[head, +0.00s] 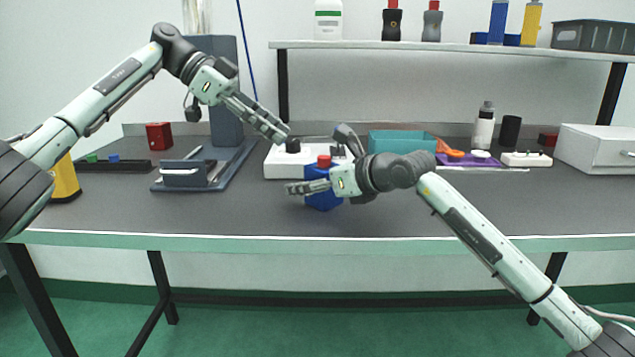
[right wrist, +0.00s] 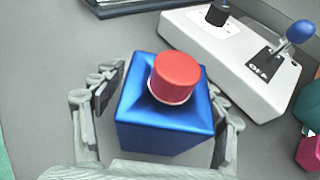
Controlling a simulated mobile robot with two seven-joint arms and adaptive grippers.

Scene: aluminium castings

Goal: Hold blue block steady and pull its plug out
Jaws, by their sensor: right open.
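The blue block (head: 323,199) stands upright on the grey table near its front middle, with a red plug (head: 324,161) seated in its top. In the right wrist view the block (right wrist: 165,118) and its round red plug (right wrist: 175,77) show from above. My right gripper (right wrist: 160,105) is open, with its fingers on either side of the block; whether they touch it is not clear. In the head view my right gripper (head: 300,187) partly covers the block. My left gripper (head: 283,136) is above and left of the block, apart from the plug; its finger gap is too small to tell.
A white box with a black knob (head: 277,163) and a blue-topped lever (right wrist: 301,31) stands just behind the block. A teal bin (head: 400,141) is behind my right wrist. A dark slotted stand (head: 184,179) is at the left. The table front left of the block is clear.

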